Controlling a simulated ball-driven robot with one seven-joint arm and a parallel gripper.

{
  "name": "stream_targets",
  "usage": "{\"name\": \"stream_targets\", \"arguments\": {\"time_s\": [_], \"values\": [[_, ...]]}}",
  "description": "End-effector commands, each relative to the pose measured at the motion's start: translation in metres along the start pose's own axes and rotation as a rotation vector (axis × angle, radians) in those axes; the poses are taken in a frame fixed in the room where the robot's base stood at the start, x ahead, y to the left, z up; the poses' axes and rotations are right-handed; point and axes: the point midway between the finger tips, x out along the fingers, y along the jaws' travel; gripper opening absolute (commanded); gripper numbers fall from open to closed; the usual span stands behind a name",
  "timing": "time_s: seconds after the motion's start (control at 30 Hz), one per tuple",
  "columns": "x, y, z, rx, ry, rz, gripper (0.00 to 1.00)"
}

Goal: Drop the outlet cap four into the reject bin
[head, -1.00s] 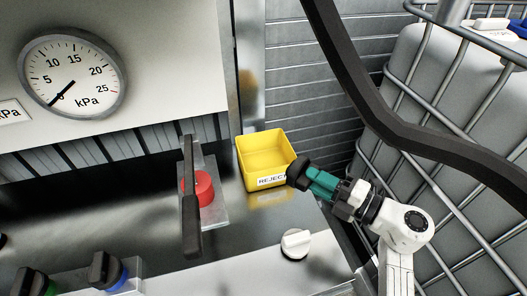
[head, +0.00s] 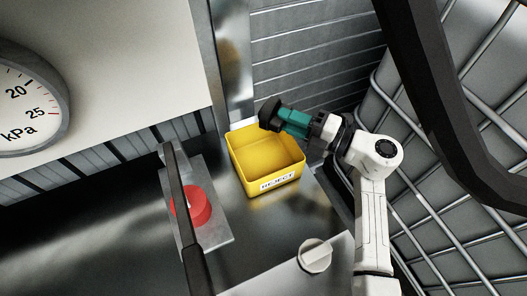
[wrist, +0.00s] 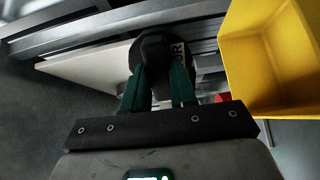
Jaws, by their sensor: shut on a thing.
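The yellow reject bin (head: 266,165), marked REJECT on its front, stands on the dark steel counter and looks empty. My gripper (head: 279,118) has green fingers and is shut on a black cap (head: 269,113). In the head view the cap shows over the bin's back part, with its height above the rim hard to judge. In the wrist view the cap (wrist: 151,56) sits between the green fingertips, and the bin (wrist: 265,65) is to the right of it. A partly hidden label with an R shows beside the cap. I cannot read a number on the cap.
A red button (head: 192,206) on a steel plate is left of the bin, with a dark bar (head: 179,200) in front of it. A white knob (head: 315,255) is on the front panel. A caged grey tank (head: 450,190) stands at the right.

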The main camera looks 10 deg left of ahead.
Motion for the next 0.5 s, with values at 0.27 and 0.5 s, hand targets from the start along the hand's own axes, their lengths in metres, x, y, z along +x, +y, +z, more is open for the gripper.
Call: {"name": "stream_targets", "arguments": {"time_s": [0.27, 0.5], "values": [[0.000, -0.031, 0.000, 0.001, 0.001, 0.000, 0.00], [0.000, -0.054, 0.001, 0.000, 0.000, 0.000, 0.00]]}}
